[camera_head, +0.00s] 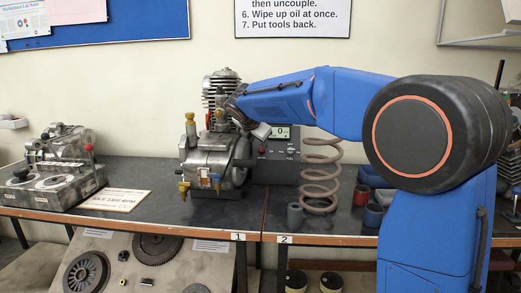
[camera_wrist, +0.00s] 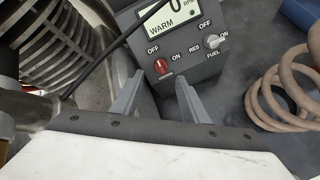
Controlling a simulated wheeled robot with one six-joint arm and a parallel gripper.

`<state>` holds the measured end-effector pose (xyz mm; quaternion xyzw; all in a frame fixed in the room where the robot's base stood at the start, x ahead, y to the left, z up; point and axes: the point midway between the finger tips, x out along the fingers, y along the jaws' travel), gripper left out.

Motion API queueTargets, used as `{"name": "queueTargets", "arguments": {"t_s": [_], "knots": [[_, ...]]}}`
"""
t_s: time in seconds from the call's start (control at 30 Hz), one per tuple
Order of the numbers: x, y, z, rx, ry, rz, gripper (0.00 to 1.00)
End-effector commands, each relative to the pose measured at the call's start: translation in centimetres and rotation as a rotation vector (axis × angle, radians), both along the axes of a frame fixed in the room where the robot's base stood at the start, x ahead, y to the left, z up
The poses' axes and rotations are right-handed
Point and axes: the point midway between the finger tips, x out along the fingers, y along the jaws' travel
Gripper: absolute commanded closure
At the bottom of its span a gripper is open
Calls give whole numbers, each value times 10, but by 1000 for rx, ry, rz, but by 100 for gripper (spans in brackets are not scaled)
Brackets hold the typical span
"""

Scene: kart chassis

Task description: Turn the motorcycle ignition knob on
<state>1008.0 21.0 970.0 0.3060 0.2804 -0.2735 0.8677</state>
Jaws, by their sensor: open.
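The dark control box (camera_head: 275,172) stands on the bench behind the coil spring; it also shows in the wrist view (camera_wrist: 188,60). Its display reads WARM. A red ignition knob (camera_wrist: 162,66) sits on its front between OFF and ON labels; its small pale mark seems to point up towards OFF. A grey knob (camera_wrist: 212,41) labelled FUEL is to its right. My gripper (camera_wrist: 158,76) is open and empty, its fingertips just below and to either side of the red knob in the wrist view. Contact cannot be told. In the head view my gripper (camera_head: 258,131) is near the box's top left.
A finned engine (camera_head: 212,160) stands close left of the box. A dark cable crosses the wrist view. A geared fixture (camera_head: 50,180) sits far left.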

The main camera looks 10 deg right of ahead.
Motion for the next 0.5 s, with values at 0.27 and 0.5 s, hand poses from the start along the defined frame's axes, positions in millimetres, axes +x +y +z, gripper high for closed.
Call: {"name": "queueTargets", "arguments": {"t_s": [0.27, 0.5], "knots": [[32, -15, -31, 1, 2, -2, 59], [46, -21, -44, 2, 0, -1, 59]]}}
